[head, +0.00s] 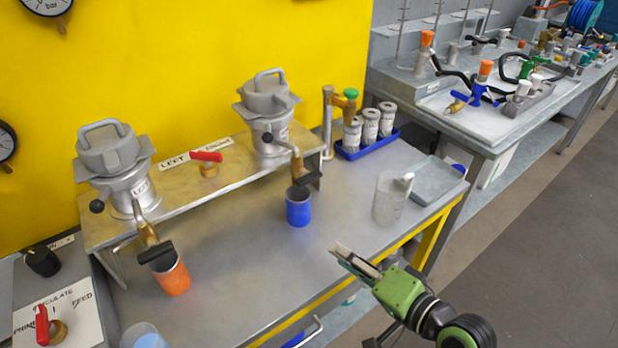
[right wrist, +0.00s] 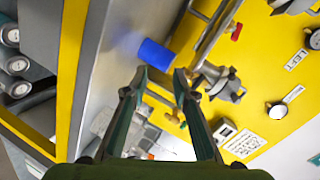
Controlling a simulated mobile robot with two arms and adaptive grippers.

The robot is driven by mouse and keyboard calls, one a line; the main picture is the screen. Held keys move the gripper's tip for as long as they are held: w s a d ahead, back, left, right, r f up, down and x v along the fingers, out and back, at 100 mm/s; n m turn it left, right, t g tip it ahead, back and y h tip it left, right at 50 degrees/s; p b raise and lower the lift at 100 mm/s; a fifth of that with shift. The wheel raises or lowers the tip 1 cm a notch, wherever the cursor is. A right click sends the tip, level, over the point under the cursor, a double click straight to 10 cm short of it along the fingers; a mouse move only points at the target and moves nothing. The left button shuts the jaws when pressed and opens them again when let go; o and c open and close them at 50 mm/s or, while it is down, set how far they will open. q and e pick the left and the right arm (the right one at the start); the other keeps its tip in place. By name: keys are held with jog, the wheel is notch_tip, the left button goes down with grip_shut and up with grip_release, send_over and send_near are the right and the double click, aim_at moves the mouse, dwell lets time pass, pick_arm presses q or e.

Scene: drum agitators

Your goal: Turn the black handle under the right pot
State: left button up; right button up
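The right pot (head: 268,105) is a grey metal vessel with a clamped lid, standing on the raised metal shelf. Under it a brass valve carries the black handle (head: 307,180), which sits just above a blue cup (head: 298,208). The blue cup also shows in the right wrist view (right wrist: 155,54). My right gripper (head: 342,254) is in front of the bench, to the right of and nearer than the blue cup, apart from the handle. Its two fingers (right wrist: 161,74) are spread and empty. My left gripper is out of view.
The left pot (head: 112,165) stands at the left with its own black handle (head: 156,251) over an orange cup (head: 173,277). A clear jug (head: 391,198), a grey tray (head: 436,180) and a blue rack of jars (head: 369,140) are at the right. The bench middle is clear.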

aim_at(312, 181)
jog(key=w+r+m+t+y, duration=0.25)
jog(key=w+r+m, duration=0.2)
jog(key=r, duration=0.25)
jog(key=shift+t+h, duration=0.25)
jog(key=shift+h, duration=0.2)
jog(key=p+x, duration=0.1)
jog(key=x, duration=1.2)
jog(key=shift+w+r+p, duration=0.15)
jog(key=shift+w+p, duration=0.05)
jog(key=shift+p, duration=0.15)
jog(key=shift+d, duration=0.1)
grip_shut()
